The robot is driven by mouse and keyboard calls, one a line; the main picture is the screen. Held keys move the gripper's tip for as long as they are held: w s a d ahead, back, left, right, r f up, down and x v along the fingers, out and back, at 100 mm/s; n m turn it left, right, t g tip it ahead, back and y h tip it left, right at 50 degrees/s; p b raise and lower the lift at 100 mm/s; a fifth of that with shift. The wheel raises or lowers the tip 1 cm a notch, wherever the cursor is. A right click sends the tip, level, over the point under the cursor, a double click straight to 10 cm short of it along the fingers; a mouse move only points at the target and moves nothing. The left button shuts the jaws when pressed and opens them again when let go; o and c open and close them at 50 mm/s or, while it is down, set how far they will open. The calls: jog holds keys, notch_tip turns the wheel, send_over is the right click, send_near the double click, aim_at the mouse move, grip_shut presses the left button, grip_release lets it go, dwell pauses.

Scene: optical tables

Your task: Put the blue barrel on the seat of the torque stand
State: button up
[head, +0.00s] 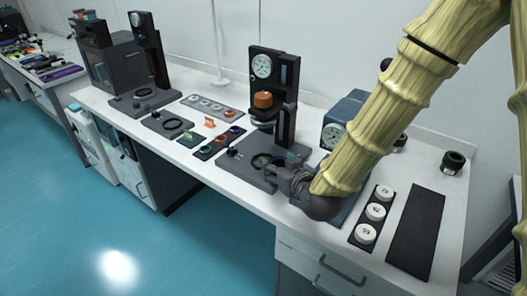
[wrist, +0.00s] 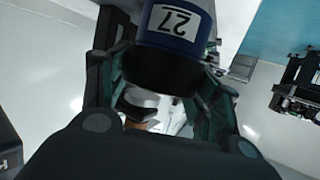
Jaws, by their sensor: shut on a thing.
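The barrel sits between the two fingers at the top of that view. In the head view my gripper (head: 281,172) is low over the front of the dark base of a tall stand; the barrel cannot be made out there. This stand (head: 287,105) has a dial at its top and an orange piece at mid-height. Another dark upright stand (head: 150,50) is at the back left. I cannot tell for sure which is the torque stand.
A blue box with a dial (head: 333,134) stands behind my arm. White numbered discs lie in a dark tray (head: 356,241) at the right, beside a bare black mat (head: 416,232). A dark tray of small parts (head: 220,143) lies left of the central stand.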

jog(key=w+a+p, duration=0.1)
jog(key=w, duration=0.3)
jog(key=w+a+f+p, duration=0.1)
jog(key=w+a, duration=0.1)
jog(key=w, duration=0.3)
jog(key=w+a+p, duration=0.1)
jog(key=w+p, duration=0.1)
jog(key=w, duration=0.3)
jog(key=shift+a+f, duration=0.2)
jog(key=shift+f, duration=0.05)
jog(key=shift+f+p, duration=0.45)
jog(key=shift+f, duration=1.1)
jog(key=shift+f, duration=0.15)
jog(key=o, duration=1.2)
jog(key=b+v, duration=0.2)
jog(key=v, duration=1)
jog(key=shift+b, duration=0.35)
